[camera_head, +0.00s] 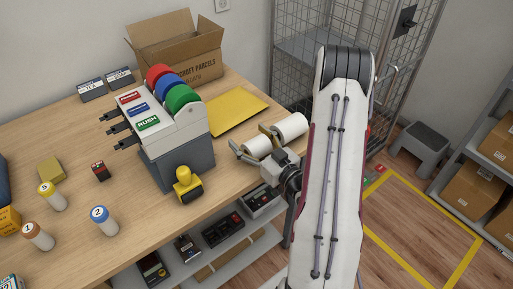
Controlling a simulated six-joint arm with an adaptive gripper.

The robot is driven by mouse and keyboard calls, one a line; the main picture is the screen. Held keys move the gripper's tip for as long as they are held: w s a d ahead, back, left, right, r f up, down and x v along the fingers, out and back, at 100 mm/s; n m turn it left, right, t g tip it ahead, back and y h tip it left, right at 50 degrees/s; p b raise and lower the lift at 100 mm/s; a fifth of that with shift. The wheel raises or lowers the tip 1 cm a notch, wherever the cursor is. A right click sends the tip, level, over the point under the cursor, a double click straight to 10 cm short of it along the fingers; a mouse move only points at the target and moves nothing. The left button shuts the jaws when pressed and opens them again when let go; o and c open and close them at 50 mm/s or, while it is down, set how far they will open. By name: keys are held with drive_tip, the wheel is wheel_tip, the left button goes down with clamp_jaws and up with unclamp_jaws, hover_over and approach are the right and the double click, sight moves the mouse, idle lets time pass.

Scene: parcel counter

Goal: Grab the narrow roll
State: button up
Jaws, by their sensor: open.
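Two white rolls lie at the right end of the wooden counter. The smaller-looking one, which I take as the narrow roll (257,147), is on the left and partly hidden by my gripper. The larger white roll (291,127) lies just to its right. My gripper (249,139) is open, with one finger left of the smaller roll and the other near its far right side, between the two rolls. I cannot tell whether the fingers touch either roll.
A yellow padded envelope (238,110) lies behind the rolls. Left of them stand a dispenser (180,155) with red, blue and green rolls and a yellow stamp (187,185). An open carton (180,50) is at the back. A wire cage (300,30) stands beyond the counter.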

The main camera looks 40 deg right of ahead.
drive_tip(key=shift+w, duration=0.75)
drive_tip(key=c, duration=1.3)
